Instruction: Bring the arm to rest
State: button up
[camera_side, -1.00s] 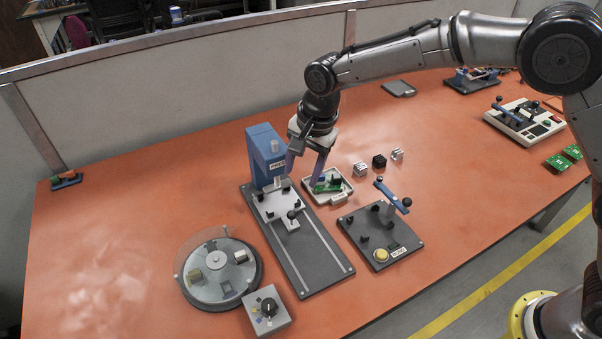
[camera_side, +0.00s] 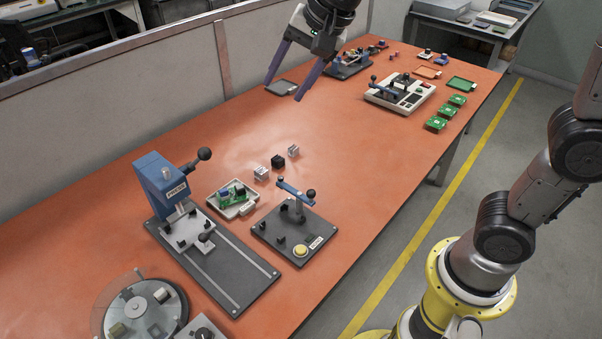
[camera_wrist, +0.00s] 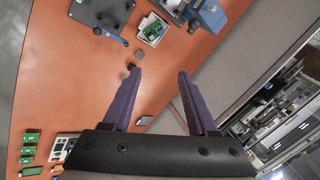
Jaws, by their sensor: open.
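My gripper (camera_side: 290,78) is open and empty, raised above the far part of the orange table (camera_side: 330,150) in the side view. Its two purple fingers are well apart and touch nothing. In the wrist view the open fingers (camera_wrist: 155,95) point toward the table edge and the grey partition, with nothing between the tips. A small light tray (camera_side: 245,211) holding a green board (camera_side: 232,193) stands on the table, away from my gripper.
A blue press (camera_side: 162,180) on a grey base, a round turntable (camera_side: 135,312) and a lever fixture (camera_side: 295,230) stand at the near end. Small cubes (camera_side: 278,161) lie mid-table. A white test box (camera_side: 402,93) and green boards (camera_side: 447,111) are at the far right. A partition (camera_side: 150,85) runs behind.

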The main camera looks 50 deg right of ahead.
jog(key=s+d+n+t+h, duration=0.1)
jog(key=s+d+n, duration=0.45)
jog(key=s, duration=0.95)
jog(key=s+d+f+n+g, duration=0.1)
jog(key=s+d+f+n, duration=0.1)
jog(key=s+f+n, duration=0.4)
jog(key=shift+s+d+f, duration=0.25)
jog(key=shift+s+f, duration=0.6)
jog(key=shift+s, duration=0.05)
dwell(0.5)
